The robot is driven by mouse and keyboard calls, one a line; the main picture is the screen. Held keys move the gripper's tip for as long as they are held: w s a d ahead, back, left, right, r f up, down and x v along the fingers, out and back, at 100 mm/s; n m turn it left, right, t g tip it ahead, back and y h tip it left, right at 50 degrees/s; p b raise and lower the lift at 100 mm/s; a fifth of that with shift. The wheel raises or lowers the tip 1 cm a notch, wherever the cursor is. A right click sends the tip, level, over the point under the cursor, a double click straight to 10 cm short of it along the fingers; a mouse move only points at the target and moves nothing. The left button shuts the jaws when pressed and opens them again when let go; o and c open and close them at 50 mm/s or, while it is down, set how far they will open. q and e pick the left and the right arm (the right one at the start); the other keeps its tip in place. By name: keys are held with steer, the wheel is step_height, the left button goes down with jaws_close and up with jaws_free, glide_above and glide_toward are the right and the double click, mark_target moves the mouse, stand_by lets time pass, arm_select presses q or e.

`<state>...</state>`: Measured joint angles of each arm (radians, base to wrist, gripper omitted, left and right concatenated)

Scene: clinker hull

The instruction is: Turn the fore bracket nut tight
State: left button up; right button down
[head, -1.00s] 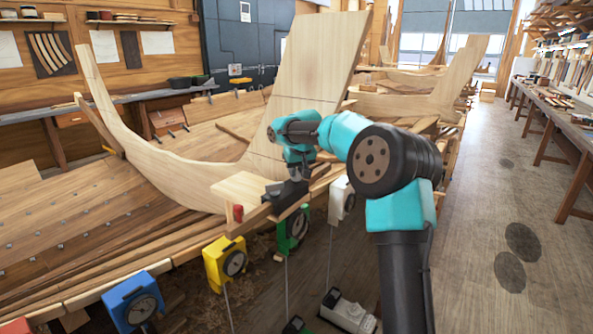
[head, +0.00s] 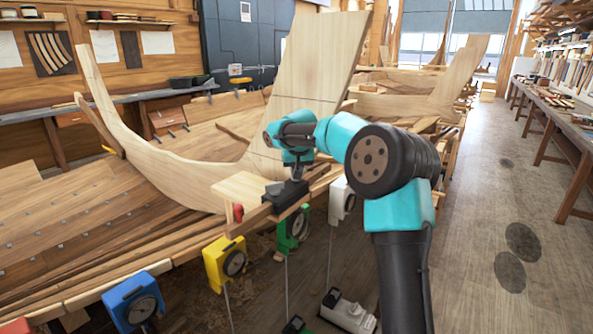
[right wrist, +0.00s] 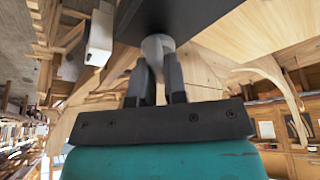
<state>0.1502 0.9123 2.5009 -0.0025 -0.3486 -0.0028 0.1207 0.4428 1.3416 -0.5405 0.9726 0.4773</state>
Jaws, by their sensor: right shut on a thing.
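The fore bracket nut (right wrist: 157,46) is a grey round piece under a dark surface in the right wrist view. My right gripper (right wrist: 159,68) is shut on it, one finger on each side. In the head view my right gripper (head: 296,174) reaches down to a black bracket (head: 284,194) on the hull's edge. The nut is hidden there by the gripper and bracket. My left gripper is not in view.
A small red piece (head: 238,212) stands left of the bracket. Blue (head: 133,301), yellow (head: 224,262), green (head: 294,229) and white (head: 341,200) boxes line the hull's edge. Wooden planking (head: 90,225) spreads left.

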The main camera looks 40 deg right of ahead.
steer(key=m+h, duration=0.1)
steer(key=m, duration=0.2)
steer(key=m+g, duration=0.1)
steer(key=m, duration=0.2)
steer(key=shift+w+a+g+h, duration=0.1)
steer(key=shift+g+h, duration=0.2)
steer(key=shift+h, duration=0.1)
steer(key=shift+m, duration=0.3)
steer(key=c, duration=1.2)
jaws_free()
steer(key=shift+o, duration=0.2)
steer(key=v, duration=1.7)
steer(key=shift+r, duration=0.25)
steer(key=shift+w, duration=0.1)
